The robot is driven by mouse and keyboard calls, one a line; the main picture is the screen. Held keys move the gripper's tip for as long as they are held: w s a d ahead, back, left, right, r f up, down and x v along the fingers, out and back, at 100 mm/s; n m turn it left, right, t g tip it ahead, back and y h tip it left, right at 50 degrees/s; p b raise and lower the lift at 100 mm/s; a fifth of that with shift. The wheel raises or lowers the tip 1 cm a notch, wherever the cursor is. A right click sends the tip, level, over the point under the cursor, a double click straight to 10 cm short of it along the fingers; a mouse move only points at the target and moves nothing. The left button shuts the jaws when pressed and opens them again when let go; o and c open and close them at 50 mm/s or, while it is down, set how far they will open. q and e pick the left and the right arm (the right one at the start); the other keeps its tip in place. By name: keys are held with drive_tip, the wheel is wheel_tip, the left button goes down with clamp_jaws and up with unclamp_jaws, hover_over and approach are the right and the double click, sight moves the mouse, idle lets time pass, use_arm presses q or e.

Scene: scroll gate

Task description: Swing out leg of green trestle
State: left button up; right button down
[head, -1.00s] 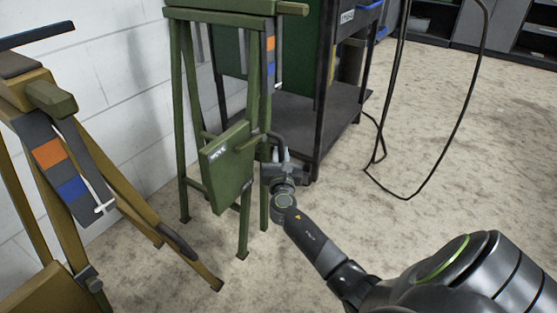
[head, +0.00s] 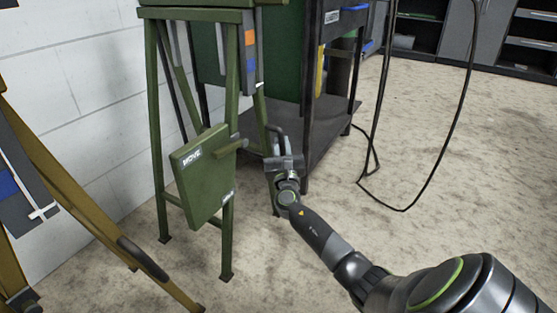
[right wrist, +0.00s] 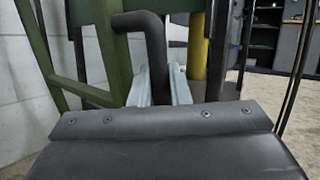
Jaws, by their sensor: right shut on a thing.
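The green trestle (head: 155,130) stands by the white wall, with a green panel marked "MOVE" (head: 203,178) on its front. A green leg (head: 261,108) on its right side slants outward and down to the right. A dark bent handle (head: 277,131) is at this leg; it also shows in the right wrist view (right wrist: 154,40). My right gripper (head: 283,158) is shut on the handle, and its light grey fingers (right wrist: 160,85) stand either side of the bar in the right wrist view. The gripper hides part of the lower leg. My left gripper is out of view.
A tan trestle (head: 90,210) stands at the left. A dark shelf cart (head: 300,120) is close behind the handle. A black cable (head: 455,130) hangs in a loop at the right. The floor (head: 420,240) between is clear.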

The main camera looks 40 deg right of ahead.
drive_tip(key=shift+w+d, duration=0.2)
drive_tip(key=shift+d, duration=0.15)
drive_tip(key=shift+w+d+r, duration=0.1)
drive_tip(key=shift+d+r, duration=0.05)
drive_tip(key=shift+r, duration=0.1)
drive_tip(key=c, duration=1.4)
unclamp_jaws()
drive_tip(key=shift+d, duration=0.15)
drive_tip(key=shift+f, duration=0.1)
